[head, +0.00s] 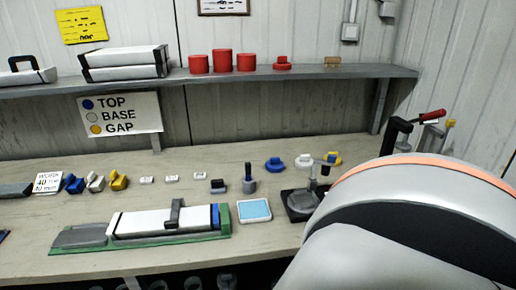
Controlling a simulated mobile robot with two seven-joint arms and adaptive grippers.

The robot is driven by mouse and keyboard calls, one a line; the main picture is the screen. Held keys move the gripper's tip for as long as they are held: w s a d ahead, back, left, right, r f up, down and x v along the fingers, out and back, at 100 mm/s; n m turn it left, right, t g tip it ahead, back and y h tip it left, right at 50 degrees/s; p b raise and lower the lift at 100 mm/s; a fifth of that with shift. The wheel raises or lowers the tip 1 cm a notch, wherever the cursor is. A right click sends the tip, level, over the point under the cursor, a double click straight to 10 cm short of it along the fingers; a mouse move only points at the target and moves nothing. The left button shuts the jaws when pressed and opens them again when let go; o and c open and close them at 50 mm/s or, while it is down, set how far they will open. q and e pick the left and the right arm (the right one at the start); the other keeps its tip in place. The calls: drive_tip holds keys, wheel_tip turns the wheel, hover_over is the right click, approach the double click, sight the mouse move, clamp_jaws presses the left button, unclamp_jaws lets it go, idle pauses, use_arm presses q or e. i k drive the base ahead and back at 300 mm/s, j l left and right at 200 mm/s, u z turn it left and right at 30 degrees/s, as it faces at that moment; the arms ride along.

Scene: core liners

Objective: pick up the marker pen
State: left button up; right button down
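A dark upright stick that looks like the marker pen (248,171) stands in a small grey round holder (250,186) on the workbench, near the middle of the head view. Its lower end is hidden in the holder. I cannot tell its exact shape at this size. Neither of my grippers shows in the head view. A large white rounded part of mine with an orange stripe fills the lower right and hides that end of the bench.
The workbench (290,232) holds a long white core liner (150,222) on a green-edged base, a blue pad (254,211), a black stand (298,207) and several small coloured blocks. Above it, a shelf (220,76) carries red cylinders (222,61) and white boxes (124,62).

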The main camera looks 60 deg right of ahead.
sight(247, 164)
drive_tip(key=z, duration=1.7)
